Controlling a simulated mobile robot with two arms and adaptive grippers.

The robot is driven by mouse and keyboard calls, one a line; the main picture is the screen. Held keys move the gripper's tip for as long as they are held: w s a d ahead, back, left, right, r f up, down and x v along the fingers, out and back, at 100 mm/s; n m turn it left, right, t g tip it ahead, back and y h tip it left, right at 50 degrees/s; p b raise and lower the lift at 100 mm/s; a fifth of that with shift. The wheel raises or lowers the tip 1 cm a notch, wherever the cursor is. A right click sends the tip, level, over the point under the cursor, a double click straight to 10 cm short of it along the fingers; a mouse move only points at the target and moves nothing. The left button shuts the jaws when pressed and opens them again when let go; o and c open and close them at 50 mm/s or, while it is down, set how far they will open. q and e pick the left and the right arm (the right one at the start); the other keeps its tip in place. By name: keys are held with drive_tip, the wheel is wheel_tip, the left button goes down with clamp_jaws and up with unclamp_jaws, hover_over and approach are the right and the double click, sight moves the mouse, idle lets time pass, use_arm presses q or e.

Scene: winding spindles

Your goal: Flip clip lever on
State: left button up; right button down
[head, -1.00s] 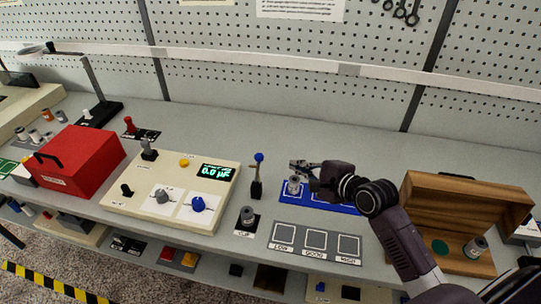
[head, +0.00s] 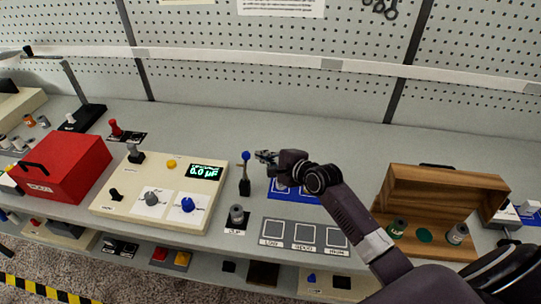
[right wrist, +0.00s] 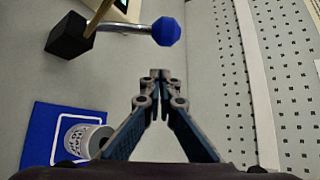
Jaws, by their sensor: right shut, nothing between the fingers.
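The clip lever is a thin stalk with a blue ball knob (head: 246,156) on a black base (head: 245,188). It stands roughly upright behind a grey spindle (head: 237,213) on a small black labelled pad. My right gripper (head: 263,156) is shut and empty, just right of the knob and apart from it. In the right wrist view, the closed fingertips (right wrist: 160,76) point toward the blue knob (right wrist: 166,31), with a gap between. The lever's black base (right wrist: 69,36) is at upper left there. My left gripper is out of view.
A blue mat (head: 309,198) with a grey spindle (right wrist: 84,139) lies under my right gripper. A meter panel (head: 120,203) stands left of the lever. Square pads (head: 306,233) lie in front. An open wooden box (head: 440,193) is at right. The bench behind the lever is clear.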

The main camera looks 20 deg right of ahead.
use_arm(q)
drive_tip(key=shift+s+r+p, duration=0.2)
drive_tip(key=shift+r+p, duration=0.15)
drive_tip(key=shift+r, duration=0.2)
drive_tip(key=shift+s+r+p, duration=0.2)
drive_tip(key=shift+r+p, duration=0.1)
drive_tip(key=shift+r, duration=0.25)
use_arm(e)
drive_tip(key=shift+s+a+r, duration=0.4)
drive_tip(key=shift+a+r, duration=0.1)
drive_tip(key=shift+a, duration=0.15)
drive_tip(key=shift+s+a+r, duration=0.35)
drive_tip(key=shift+a+r, duration=0.1)
drive_tip(key=shift+a, duration=0.15)
drive_tip(key=shift+w+f, duration=0.1)
